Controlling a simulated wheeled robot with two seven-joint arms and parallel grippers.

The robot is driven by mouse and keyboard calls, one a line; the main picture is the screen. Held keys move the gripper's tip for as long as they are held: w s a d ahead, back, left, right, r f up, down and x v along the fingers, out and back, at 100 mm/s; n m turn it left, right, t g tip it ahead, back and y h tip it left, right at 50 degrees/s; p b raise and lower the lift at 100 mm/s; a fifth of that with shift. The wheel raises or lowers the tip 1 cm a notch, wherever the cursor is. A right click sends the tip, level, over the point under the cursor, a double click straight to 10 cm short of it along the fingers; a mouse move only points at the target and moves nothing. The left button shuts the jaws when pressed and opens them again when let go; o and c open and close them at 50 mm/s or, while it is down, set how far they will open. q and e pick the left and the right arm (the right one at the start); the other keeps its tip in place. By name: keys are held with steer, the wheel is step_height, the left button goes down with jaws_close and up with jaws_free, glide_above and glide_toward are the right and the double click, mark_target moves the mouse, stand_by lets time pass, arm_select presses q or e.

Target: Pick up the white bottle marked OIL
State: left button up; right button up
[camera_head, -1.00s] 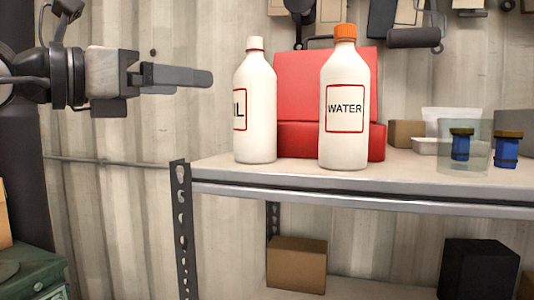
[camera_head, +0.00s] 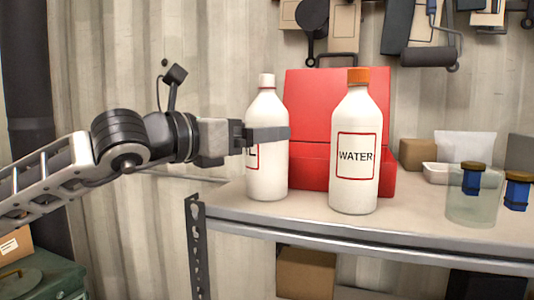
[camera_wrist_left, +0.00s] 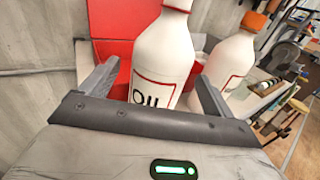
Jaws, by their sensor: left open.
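The white bottle marked OIL (camera_head: 266,177) stands upright on the shelf, with a white cap; part of its label is hidden behind my left gripper in the head view. My left gripper (camera_head: 268,133) is open at the bottle's upper body. In the left wrist view the OIL bottle (camera_wrist_left: 165,55) shows between the two spread fingers of my left gripper (camera_wrist_left: 155,85), with room on its left side. I cannot tell whether a finger touches it. My right gripper is not in view.
A white WATER bottle (camera_head: 354,190) with an orange cap stands close on the right. A red case (camera_head: 310,105) is behind both bottles. A clear container (camera_head: 472,209) and blue items (camera_head: 517,191) are farther right. The shelf's (camera_head: 290,222) front strip is clear.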

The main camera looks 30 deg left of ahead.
arm_select(q)
steer(key=p+x, duration=0.4)
steer(key=x, duration=0.1)
steer(key=shift+f+p, duration=0.15)
steer(key=shift+p, duration=0.15)
steer(key=c, duration=1.6)
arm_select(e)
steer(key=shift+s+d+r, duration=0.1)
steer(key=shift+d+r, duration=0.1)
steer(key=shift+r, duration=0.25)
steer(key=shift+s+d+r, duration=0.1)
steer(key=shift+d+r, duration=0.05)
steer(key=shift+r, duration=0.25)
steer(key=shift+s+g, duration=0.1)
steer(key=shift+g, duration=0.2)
